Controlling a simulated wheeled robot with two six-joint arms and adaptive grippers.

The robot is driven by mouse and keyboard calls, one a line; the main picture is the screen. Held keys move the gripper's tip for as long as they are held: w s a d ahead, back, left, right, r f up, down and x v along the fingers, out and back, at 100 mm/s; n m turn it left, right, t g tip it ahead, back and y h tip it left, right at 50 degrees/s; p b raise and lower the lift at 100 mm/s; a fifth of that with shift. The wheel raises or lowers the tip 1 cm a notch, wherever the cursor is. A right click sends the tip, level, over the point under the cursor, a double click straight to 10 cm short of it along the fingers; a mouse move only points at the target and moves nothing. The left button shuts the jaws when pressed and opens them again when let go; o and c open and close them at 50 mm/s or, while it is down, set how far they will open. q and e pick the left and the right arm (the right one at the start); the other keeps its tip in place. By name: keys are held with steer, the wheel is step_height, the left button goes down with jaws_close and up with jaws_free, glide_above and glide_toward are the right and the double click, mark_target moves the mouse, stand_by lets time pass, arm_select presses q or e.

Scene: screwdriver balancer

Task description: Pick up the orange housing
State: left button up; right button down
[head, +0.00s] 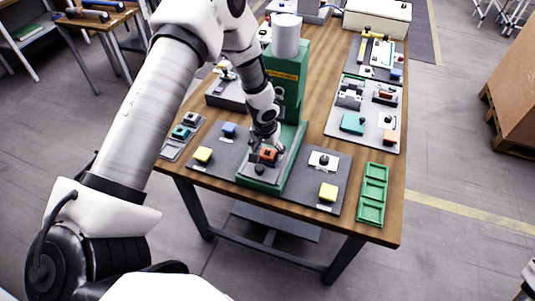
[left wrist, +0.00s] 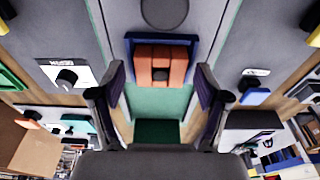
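The orange housing (head: 268,155) sits in a dark blue holder (left wrist: 189,48) on the green press stand (head: 288,88) near the table's front edge. In the left wrist view the housing (left wrist: 160,65) is a blocky orange part with a dark square hole in its middle. My left gripper (head: 266,143) points down just over it. In the left wrist view its two fingers (left wrist: 160,88) are spread apart, one to each side of the housing, with nothing between them. Whether a finger touches the housing cannot be told.
Grey fixtures flank the stand, with yellow blocks (head: 328,192), a blue block (head: 229,130) and black knobs. A green three-part tray (head: 372,194) lies at the right front. Grey plates with small parts (head: 353,123) lie behind it. Bare wood shows along the table's right edge.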

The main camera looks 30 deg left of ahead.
arm_select(q)
steer(key=shift+s+a, duration=0.1)
steer(key=c, duration=0.9)
steer(key=shift+c, duration=0.3)
